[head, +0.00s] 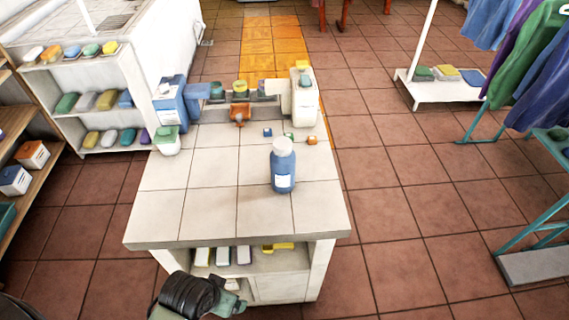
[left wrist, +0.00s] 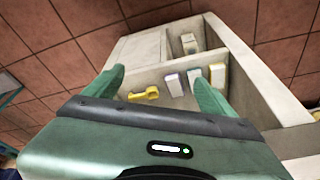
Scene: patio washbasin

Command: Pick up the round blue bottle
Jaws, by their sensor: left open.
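The round blue bottle (head: 283,166) with a white cap and a white label stands upright on the tiled counter top (head: 215,205), right of its middle. It does not show in the left wrist view. My left gripper (head: 229,304) is low in front of the counter, below the level of its top and well apart from the bottle. In the left wrist view the green fingers of my left gripper (left wrist: 157,80) are spread with nothing between them. They face the open shelves under the counter. My right gripper is in neither view.
Soaps and a yellow item (head: 278,247) lie on the shelf under the counter. At the counter's back stand a blue container (head: 172,100), a white jug (head: 305,98) and small coloured blocks (head: 289,136).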

